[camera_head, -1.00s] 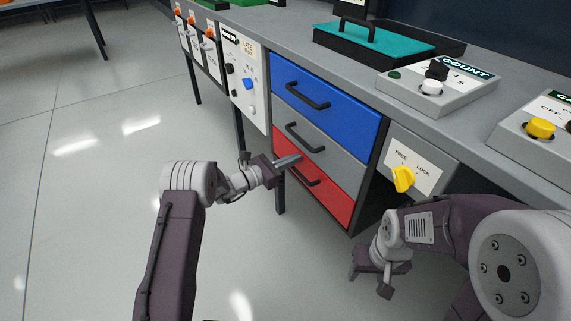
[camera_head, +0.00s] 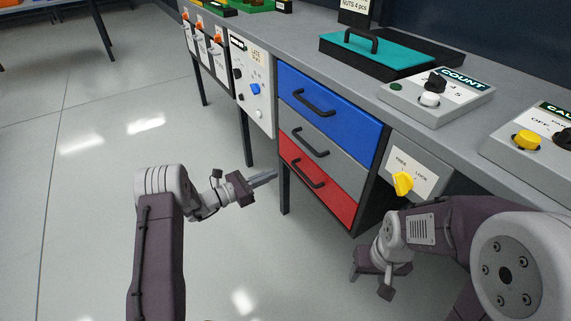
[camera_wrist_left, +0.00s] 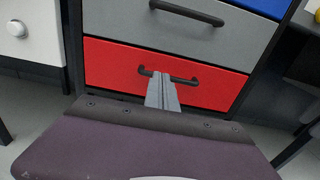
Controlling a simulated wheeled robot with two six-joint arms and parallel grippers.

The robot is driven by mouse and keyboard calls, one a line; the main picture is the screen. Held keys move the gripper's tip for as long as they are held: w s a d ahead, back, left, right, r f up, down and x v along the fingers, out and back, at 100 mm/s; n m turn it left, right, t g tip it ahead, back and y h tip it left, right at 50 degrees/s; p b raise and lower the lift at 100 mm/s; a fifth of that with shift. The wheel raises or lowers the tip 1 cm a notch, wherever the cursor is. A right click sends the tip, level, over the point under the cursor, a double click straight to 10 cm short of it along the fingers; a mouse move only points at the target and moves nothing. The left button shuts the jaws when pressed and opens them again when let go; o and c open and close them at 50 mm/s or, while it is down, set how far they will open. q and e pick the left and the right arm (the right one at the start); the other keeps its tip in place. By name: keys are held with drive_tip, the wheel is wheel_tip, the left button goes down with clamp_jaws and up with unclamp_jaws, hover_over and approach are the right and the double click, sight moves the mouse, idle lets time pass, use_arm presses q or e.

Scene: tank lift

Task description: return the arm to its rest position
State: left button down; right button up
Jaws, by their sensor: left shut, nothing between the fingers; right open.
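My left gripper (camera_head: 264,180) is shut and empty, in front of and to the left of the red drawer (camera_head: 318,190) in the head view. Its closed fingers (camera_wrist_left: 162,92) point at the red drawer's black handle (camera_wrist_left: 168,76) in the left wrist view. In the head view there is a gap between fingertips and drawer front. My right gripper (camera_head: 370,283) hangs low at the lower right, open, beside the cabinet. The red, grey (camera_head: 322,147) and blue (camera_head: 325,106) drawers all look closed.
A FREE/LOCK panel with a yellow knob (camera_head: 403,183) sits right of the drawers. A switch panel (camera_head: 252,87) and a table leg (camera_head: 285,190) are to their left. The bench top holds a teal-lidded box (camera_head: 375,52) and a COUNT box (camera_head: 440,95). The floor at left is clear.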

use_arm(q)
drive_tip(key=shift+v, duration=1.1)
use_arm(e)
drive_tip(key=shift+s+r, duration=0.1)
drive_tip(key=shift+r, duration=0.25)
